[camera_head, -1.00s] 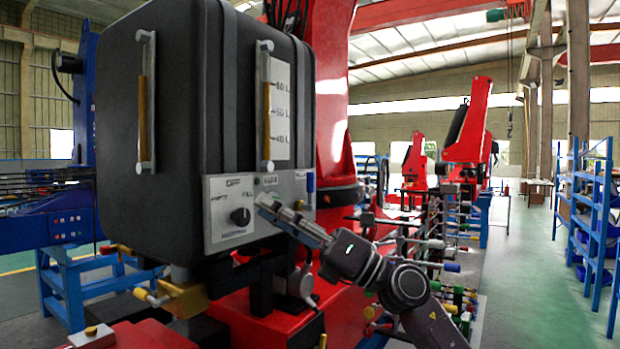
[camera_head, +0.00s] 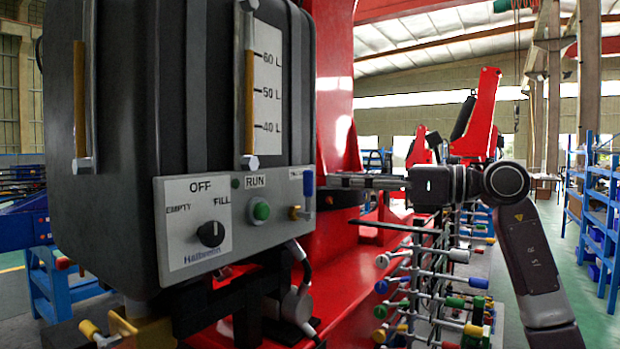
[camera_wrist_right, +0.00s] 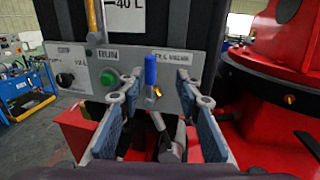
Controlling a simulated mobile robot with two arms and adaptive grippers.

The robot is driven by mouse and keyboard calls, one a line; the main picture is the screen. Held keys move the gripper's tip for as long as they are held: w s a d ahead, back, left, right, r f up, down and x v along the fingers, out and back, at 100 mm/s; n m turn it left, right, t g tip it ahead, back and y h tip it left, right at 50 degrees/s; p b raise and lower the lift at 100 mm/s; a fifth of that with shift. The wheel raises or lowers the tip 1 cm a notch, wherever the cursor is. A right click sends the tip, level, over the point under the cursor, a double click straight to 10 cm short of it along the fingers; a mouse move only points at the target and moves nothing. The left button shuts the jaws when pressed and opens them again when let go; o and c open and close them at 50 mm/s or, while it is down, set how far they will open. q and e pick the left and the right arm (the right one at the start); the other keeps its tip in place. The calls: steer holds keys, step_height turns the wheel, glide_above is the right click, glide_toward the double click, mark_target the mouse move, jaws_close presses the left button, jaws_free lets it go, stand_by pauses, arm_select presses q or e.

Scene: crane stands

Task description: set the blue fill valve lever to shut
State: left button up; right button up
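The blue fill valve lever (camera_head: 308,183) stands upright at the right end of the grey control panel (camera_head: 185,238), above a small brass valve (camera_head: 296,213). In the right wrist view the blue lever (camera_wrist_right: 151,70) also points up, under a label that is only partly readable. My right gripper (camera_head: 334,181) is just right of the lever in the head view. In the wrist view my right gripper (camera_wrist_right: 158,93) is open, with one finger on either side of the lever in the picture and nothing held. Whether a finger touches the lever cannot be told. My left gripper is not in view.
The panel also has a black knob (camera_head: 210,233) and a green button (camera_head: 261,210) marked RUN. A dark tank (camera_head: 115,120) with level gauges stands above it. A rack of rods with coloured ends (camera_head: 420,290) stands below my right arm. A red crane column (camera_head: 335,100) is behind.

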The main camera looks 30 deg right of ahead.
mark_target(312, 174)
steer(key=a+p, duration=0.1)
steer(key=a, duration=0.1)
steer(key=w+a+r, duration=0.1)
steer(key=shift+w+a+r+p, duration=0.15)
steer(key=shift+w+a+p, duration=0.05)
steer(key=shift+a+p, duration=0.2)
steer(key=x, duration=0.2)
steer(key=shift+w+p, duration=0.35)
steer(key=shift+p, duration=0.05)
steer(key=shift+w+a+f, duration=0.1)
steer(key=shift+w+f, duration=0.3)
steer(key=shift+w, duration=0.3)
steer(key=shift+s+a, duration=0.1)
steer(key=shift+s, duration=0.05)
steer(key=shift+r, duration=0.1)
steer(key=c, duration=0.7)
jaws_close()
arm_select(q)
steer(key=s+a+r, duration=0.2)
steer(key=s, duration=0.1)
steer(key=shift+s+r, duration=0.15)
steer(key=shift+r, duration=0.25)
